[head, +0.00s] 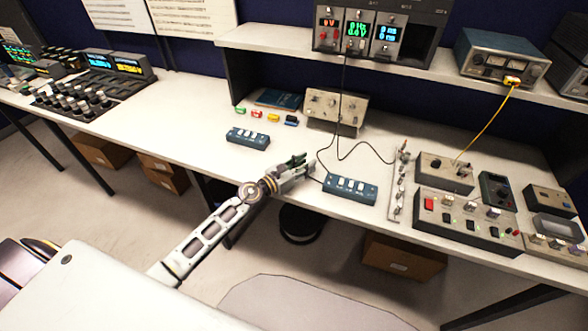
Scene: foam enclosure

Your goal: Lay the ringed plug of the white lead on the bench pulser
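My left gripper (305,164) reaches over the front edge of the bench (205,135), just left of a blue switch box (350,188). Its fingers are small and dark here, and I cannot tell whether they are apart or hold anything. I cannot make out a white lead or a ringed plug. No label tells me which unit is the bench pulser; a grey box with knobs (336,110) stands at the back of the bench, and another knobbed box (445,172) stands to the right. My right gripper is not in view.
A black cable (339,120) hangs from the shelf rack (372,30) onto the bench. A yellow cable (487,122) runs from a blue shelf instrument (500,58) to the right-hand boxes. Another blue switch box (248,138) and several small coloured blocks (257,114) lie left of centre.

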